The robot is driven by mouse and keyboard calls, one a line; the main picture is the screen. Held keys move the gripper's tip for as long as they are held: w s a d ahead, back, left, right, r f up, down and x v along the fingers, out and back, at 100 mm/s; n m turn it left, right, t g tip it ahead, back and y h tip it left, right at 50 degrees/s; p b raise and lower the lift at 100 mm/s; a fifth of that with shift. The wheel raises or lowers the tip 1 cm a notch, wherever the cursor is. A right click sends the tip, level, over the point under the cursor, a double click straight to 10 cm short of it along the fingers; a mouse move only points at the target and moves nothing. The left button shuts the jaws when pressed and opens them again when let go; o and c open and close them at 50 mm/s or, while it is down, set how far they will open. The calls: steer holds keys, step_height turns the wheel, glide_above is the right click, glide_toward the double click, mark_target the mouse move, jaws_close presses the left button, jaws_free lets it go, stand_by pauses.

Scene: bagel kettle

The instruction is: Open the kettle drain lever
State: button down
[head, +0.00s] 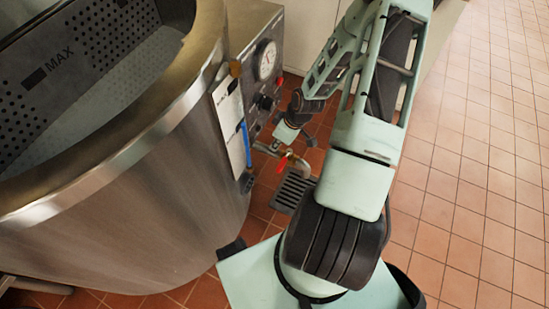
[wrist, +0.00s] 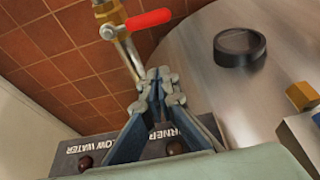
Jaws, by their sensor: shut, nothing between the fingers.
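The drain lever has a red handle (head: 282,166) on a brass valve low beside the kettle (head: 130,205). In the wrist view the red handle (wrist: 149,19) points right from its pivot, across the brass valve (wrist: 108,12). A thin metal pipe (wrist: 130,57) runs from the valve towards my fingertips. My gripper (wrist: 159,74) is shut and empty, its tips below the handle in that picture and apart from it. In the head view my gripper (head: 279,146) is small and partly dark, just above the valve; contact with the pipe cannot be told.
A floor drain grate (head: 292,190) lies under the valve. The control panel with a round gauge (head: 265,60) stands close beside my arm. Tiled floor at right is clear.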

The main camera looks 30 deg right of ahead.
mark_target(284, 160)
stand_by(0.3)
step_height(284, 160, down, 10)
steer(key=b, duration=0.4)
steer(key=shift+s+d+r, duration=0.2)
steer(key=shift+s+r, duration=0.05)
steer(key=shift+s, duration=0.05)
